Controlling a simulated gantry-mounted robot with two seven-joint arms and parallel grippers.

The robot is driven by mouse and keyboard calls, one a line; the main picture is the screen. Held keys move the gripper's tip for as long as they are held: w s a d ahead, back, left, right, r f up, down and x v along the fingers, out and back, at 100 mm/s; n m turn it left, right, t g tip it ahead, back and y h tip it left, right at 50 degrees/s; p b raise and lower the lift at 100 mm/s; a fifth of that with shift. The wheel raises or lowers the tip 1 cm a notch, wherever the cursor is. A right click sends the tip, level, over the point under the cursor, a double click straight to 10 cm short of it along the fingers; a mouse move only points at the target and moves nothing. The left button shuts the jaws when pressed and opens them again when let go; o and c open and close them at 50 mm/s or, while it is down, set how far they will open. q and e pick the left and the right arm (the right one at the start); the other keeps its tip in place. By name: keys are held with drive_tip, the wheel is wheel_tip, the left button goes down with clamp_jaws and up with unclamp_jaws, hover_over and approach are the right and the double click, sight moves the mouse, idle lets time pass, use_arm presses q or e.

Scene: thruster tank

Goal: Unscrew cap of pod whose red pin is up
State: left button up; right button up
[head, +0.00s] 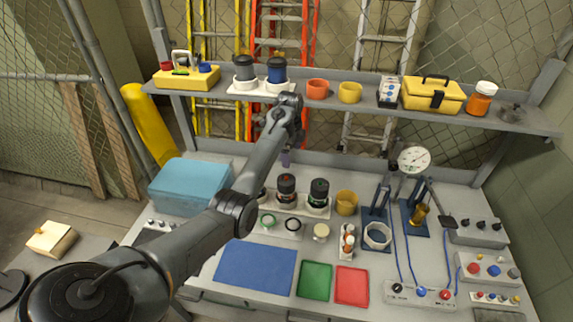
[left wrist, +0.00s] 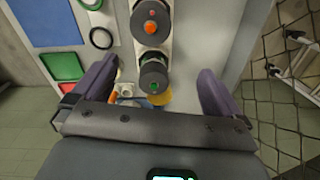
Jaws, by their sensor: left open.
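Two dark-capped pods stand upright in a pale rack (head: 255,206) on the bench. One pod (head: 286,188) shows a red mark on its cap and the other pod (head: 319,192) a green one. In the left wrist view, the red-marked pod (left wrist: 152,20) is at the top and the green-marked pod (left wrist: 153,72) is below it. Pin height is hard to judge. My right gripper is out of view.
Rings (head: 267,222) and a cream cap (head: 321,232) lie before the rack. A yellow cup (head: 346,202) and blue stands (head: 375,240) are to its right. Blue (head: 255,268), green (head: 314,279) and red (head: 351,286) mats lie in front. The shelf (head: 365,108) overhangs behind.

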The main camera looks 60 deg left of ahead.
sight(286, 178)
use_arm(q)
drive_tip(key=shift+g, duration=0.3)
drive_tip(key=f, duration=0.1)
drive_tip(key=s+f, duration=0.2)
drive_tip(key=shift+a+f, duration=0.15)
drive_tip(key=shift+f, duration=0.95)
wheel_tip(286, 178, down, 9)
drive_tip(key=shift+f+b, duration=0.2)
drive_tip(key=shift+b, duration=0.15)
drive_tip(key=c, duration=0.9)
